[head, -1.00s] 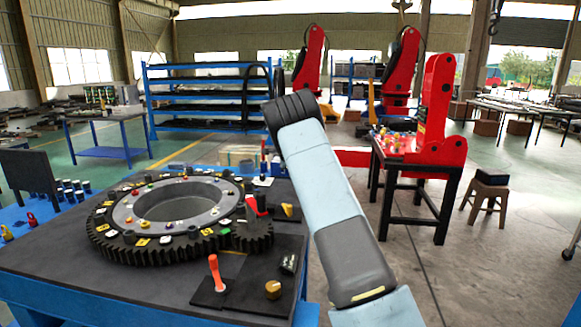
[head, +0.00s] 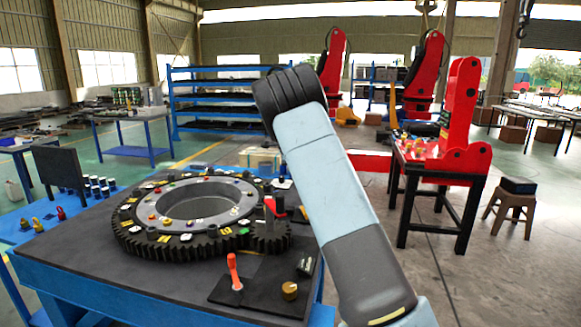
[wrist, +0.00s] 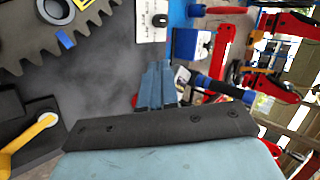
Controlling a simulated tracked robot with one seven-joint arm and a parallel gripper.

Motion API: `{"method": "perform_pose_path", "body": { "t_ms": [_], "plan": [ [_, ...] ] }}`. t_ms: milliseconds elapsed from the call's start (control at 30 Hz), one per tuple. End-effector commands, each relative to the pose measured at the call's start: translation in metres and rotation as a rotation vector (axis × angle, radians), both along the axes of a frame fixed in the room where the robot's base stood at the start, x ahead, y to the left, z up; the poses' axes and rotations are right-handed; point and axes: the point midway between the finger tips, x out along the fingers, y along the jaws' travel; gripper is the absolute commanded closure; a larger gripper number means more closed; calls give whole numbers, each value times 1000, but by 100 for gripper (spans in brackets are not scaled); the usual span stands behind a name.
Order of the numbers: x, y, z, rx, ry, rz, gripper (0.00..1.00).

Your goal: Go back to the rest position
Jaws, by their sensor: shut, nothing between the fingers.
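In the head view, my pale blue arm (head: 335,185) rises from the lower right in front of the workbench, with its dark elbow (head: 287,95) up. My gripper is hidden in that view. In the wrist view, my gripper (wrist: 158,78) shows as blue-grey fingers close together beyond a dark bar, shut and empty. It points past a dark bench surface. A black toothed gear ring (head: 140,240) with coloured pieces lies on the workbench (head: 70,250), left of my arm. Part of its teeth also shows at the wrist view's upper left (wrist: 40,45).
An orange-handled lever (head: 234,272) and a brass knob (head: 290,290) stand near the bench's front right. A small black table with red parts (head: 440,180) and a stool (head: 512,205) stand right of my arm. Blue shelves (head: 220,100) stand behind. Floor is open at lower right.

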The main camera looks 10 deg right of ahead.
Motion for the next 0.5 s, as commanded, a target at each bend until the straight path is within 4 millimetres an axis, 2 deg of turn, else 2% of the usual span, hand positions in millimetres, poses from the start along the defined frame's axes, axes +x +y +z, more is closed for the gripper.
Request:
{"method": "perform_pose_path", "body": {
  "t_ms": [500],
  "plan": [
    [-4, 5, 7, 1, 0, 1, 100]
  ]
}}
